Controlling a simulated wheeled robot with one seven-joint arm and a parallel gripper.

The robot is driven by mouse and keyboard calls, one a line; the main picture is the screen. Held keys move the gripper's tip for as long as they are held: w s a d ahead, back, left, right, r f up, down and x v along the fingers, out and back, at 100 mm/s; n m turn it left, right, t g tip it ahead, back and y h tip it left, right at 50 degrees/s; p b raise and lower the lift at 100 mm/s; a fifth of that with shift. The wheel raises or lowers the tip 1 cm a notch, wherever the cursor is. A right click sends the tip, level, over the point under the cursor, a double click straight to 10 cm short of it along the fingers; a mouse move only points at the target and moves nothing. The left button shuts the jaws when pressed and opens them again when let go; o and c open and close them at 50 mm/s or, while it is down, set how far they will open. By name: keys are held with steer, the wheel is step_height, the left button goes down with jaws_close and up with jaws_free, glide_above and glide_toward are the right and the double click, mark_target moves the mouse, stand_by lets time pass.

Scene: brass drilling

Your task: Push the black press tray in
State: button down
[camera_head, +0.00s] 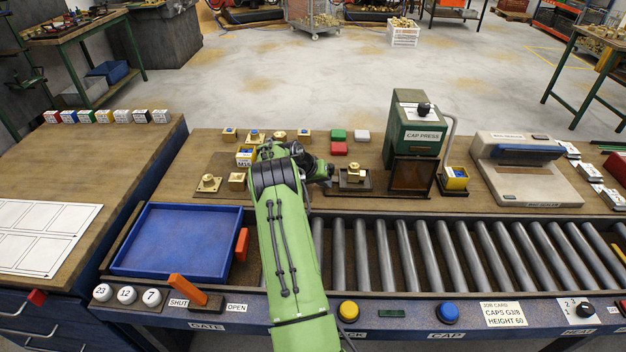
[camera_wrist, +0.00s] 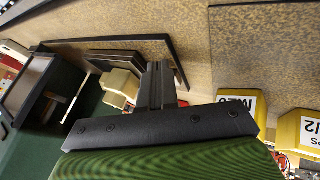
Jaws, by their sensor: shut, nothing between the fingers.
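The black press tray (camera_head: 352,187) sits on the bench just left of the green cap press (camera_head: 408,135), with a brass fitting (camera_head: 353,172) on it. The tray is outside the press, beside its brown front window (camera_head: 412,177). My gripper (camera_head: 328,172) is low over the bench at the tray's left side, its fingers shut with nothing between them. In the wrist view the shut fingers (camera_wrist: 157,82) are close to the tray (camera_wrist: 113,57) and its pale fitting (camera_wrist: 122,86). I cannot tell whether they touch the tray.
A yellow bin (camera_head: 456,178) stands right of the press. Green, red and white blocks (camera_head: 339,148) lie behind the tray. Several brass parts (camera_head: 237,180) stand left of my arm. The roller conveyor (camera_head: 440,250) runs in front. A blue tray (camera_head: 180,240) is at left.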

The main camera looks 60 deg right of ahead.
steer(key=shift+s+d, duration=0.2)
steer(key=shift+s, duration=0.25)
steer(key=shift+s+d, duration=0.2)
steer(key=shift+s, duration=0.25)
steer(key=s+d, duration=0.2)
steer(key=s, duration=0.1)
steer(key=s+d+b, duration=0.1)
steer(key=s, duration=0.3)
steer(key=s+d+b, duration=0.1)
steer(key=s+d, duration=0.1)
steer(key=s, duration=0.2)
steer(key=shift+s+d, duration=0.15)
steer(key=shift+d, duration=0.2)
